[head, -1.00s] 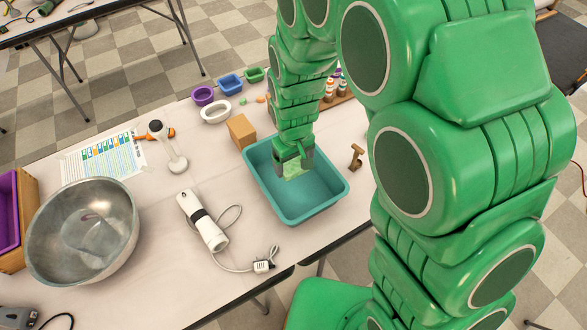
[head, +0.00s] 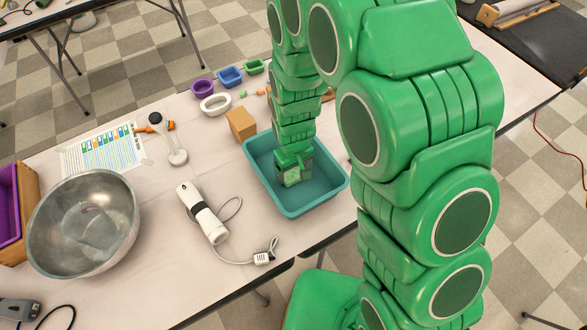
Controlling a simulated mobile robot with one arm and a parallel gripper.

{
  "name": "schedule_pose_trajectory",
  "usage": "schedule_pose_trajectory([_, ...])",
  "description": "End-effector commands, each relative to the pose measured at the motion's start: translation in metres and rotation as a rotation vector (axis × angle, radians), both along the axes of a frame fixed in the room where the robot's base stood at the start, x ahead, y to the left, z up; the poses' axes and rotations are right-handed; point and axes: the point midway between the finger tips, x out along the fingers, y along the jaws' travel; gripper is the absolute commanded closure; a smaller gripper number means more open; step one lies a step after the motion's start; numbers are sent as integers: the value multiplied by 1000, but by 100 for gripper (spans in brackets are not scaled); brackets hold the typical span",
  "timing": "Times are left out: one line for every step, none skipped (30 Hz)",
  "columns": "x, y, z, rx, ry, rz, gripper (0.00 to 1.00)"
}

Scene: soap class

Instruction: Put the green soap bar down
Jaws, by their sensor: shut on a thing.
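My gripper (head: 293,176) points down inside the teal tub (head: 318,205). It is shut on the green soap bar (head: 292,178), a pale green block that shows between the fingers. The bar is low in the tub, close to the floor of it; I cannot tell whether it touches. My green arm covers the tub's back side and part of its right side.
A brown block (head: 241,124) stands against the tub's back left corner. A white stick blender (head: 203,215) with its cord lies to the left. A metal bowl (head: 50,240) is at far left. Small coloured molds (head: 230,76) stand at the back.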

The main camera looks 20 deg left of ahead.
Motion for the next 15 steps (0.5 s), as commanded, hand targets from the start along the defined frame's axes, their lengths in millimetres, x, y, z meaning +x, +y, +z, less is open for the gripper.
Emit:
schedule_pose_trajectory([0, 0, -1, 0, 0, 0, 49])
schedule_pose_trajectory([0, 0, -1, 1, -1, 0, 49])
schedule_pose_trajectory([0, 0, -1, 1, -1, 0, 49])
schedule_pose_trajectory([0, 0, -1, 1, -1, 0, 49])
schedule_pose_trajectory([0, 0, -1, 1, -1, 0, 49])
schedule_pose_trajectory([0, 0, -1, 1, -1, 0, 49])
schedule_pose_trajectory([0, 0, -1, 0, 0, 0, 49])
schedule_pose_trajectory([0, 0, -1, 0, 0, 0, 49])
schedule_pose_trajectory([0, 0, -2, 0, 0, 0, 49])
schedule_pose_trajectory([0, 0, -3, 0, 0, 0, 49])
schedule_pose_trajectory([0, 0, -3, 0, 0, 0, 49])
schedule_pose_trajectory([0, 0, -4, 0, 0, 0, 49])
schedule_pose_trajectory([0, 0, -4, 0, 0, 0, 13])
schedule_pose_trajectory([0, 0, -4, 0, 0, 0, 8])
schedule_pose_trajectory([0, 0, -4, 0, 0, 0, 2])
